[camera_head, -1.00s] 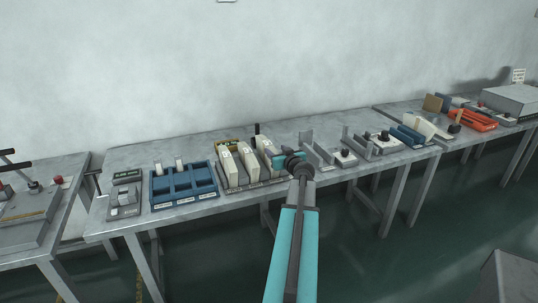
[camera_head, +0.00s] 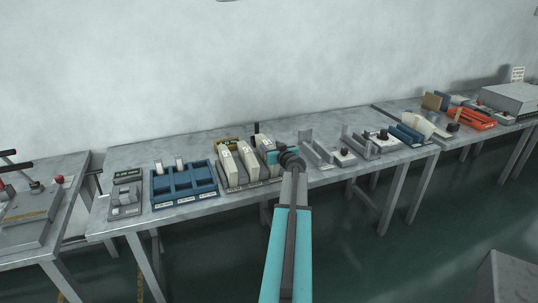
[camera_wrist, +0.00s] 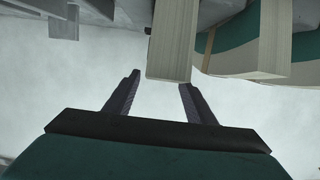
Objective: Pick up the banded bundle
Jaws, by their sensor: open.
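Several pale upright stacks stand in a grey holder (camera_head: 252,184) on the middle table; three show in the head view, at the left (camera_head: 228,170), middle (camera_head: 248,160) and right (camera_head: 263,143). I cannot tell which one is the banded bundle. My gripper (camera_head: 271,157) is beside the right-hand stack, its fingers mostly hidden in the head view. In the wrist view my gripper (camera_wrist: 160,92) is open, with two dark fingers apart. The end of a pale stack (camera_wrist: 173,50) lies ahead of the gap, nearer the right finger. A thin tan band (camera_wrist: 208,48) shows farther right.
A blue compartment tray (camera_head: 183,188) and a small grey device (camera_head: 125,200) stand left of the holder. Grey fixtures (camera_head: 318,152) stand close to its right. A wall is behind.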

